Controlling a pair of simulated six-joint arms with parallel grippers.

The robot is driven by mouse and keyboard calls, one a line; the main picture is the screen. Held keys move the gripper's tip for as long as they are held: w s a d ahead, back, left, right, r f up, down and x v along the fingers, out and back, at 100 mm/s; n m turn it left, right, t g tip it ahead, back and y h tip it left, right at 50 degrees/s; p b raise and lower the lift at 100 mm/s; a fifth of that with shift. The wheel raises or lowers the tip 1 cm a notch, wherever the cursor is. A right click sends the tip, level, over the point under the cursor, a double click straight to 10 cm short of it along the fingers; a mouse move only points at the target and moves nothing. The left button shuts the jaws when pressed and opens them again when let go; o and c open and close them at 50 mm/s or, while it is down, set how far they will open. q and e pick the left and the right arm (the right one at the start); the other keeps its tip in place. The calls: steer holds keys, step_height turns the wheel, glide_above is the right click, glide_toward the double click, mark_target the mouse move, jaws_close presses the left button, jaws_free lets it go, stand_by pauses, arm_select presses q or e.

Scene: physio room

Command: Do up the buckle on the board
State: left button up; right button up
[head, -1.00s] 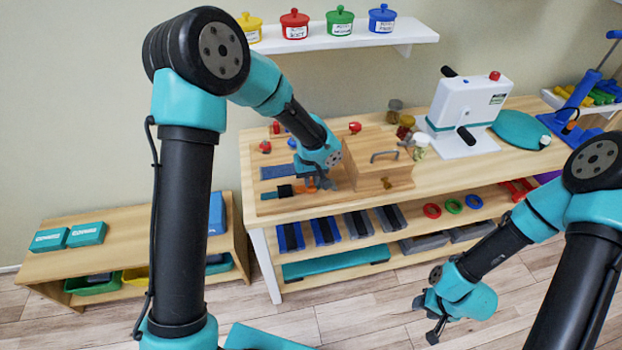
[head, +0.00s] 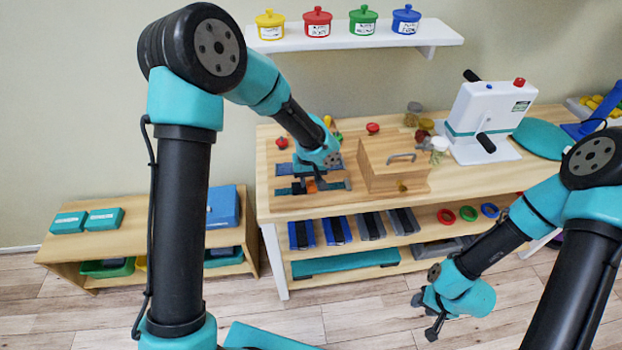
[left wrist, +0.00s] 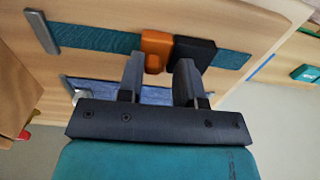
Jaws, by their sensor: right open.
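The buckle on the wooden board has an orange half (left wrist: 156,46) and a black half (left wrist: 193,50), each on a blue-teal strap (left wrist: 100,38). In the left wrist view the two halves lie against each other in line; whether they are latched inside cannot be seen. My left gripper (left wrist: 160,66) has its fingers either side of the orange half and looks shut on it; the right finger covers part of the black half. In the head view my left gripper (head: 312,178) hides much of the buckle. My right gripper (head: 433,318) is open and empty, above the floor in front of the table.
A wooden box with a handle (head: 393,178) stands just right of the buckle. Red knobs (head: 282,143) are behind it. A white machine (head: 487,122) and jars (head: 413,113) stand further right. A wall shelf (head: 370,42) with several pots hangs above.

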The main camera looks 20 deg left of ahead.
mark_target(310, 181)
arm_select(q)
steer(key=shift+o, duration=0.7)
steer(key=shift+d, duration=0.1)
steer(key=shift+r, duration=0.45)
step_height(310, 181, up, 16)
steer(key=shift+r, duration=0.25)
